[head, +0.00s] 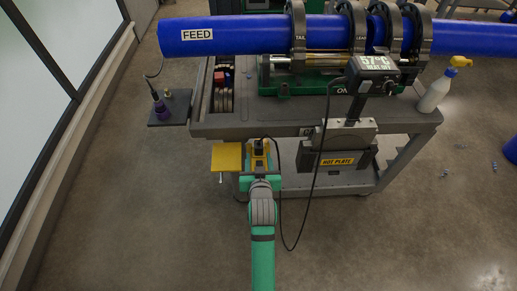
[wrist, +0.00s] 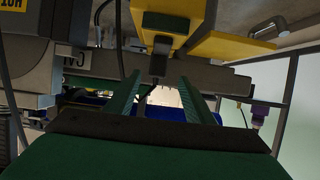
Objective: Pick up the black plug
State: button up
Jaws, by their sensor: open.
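The black plug (head: 259,146) sits in or against a small yellow housing at the cart's front edge, just beyond my gripper. It also shows as a dark block (wrist: 160,57) in the wrist view, beyond and between the fingertips. A black cable runs near it; the exact join is too small to tell. My gripper (head: 259,168) is open, with its green fingers (wrist: 158,88) apart and nothing visible between them. The plug appears roughly in line with the gap, and I see no contact. My gripper partly hides the housing's near end in the head view.
A yellow plate (head: 227,157) is just left of the plug. The hot plate unit (head: 340,160) hangs at right, its cable looping down beside my arm. The cart (head: 300,120) carries a blue pipe (head: 235,36). A side shelf (head: 170,108) is at left. The floor in front is clear.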

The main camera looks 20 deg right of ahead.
aim_at(259, 150)
jog(key=x, duration=0.7)
jog(key=shift+w+d, duration=0.25)
jog(key=shift+w, duration=0.1)
jog(key=shift+w+d+f, duration=0.2)
jog(key=shift+w, duration=0.1)
jog(key=shift+d, duration=0.2)
jog(key=shift+a, duration=0.4)
jog(key=c, duration=1.1)
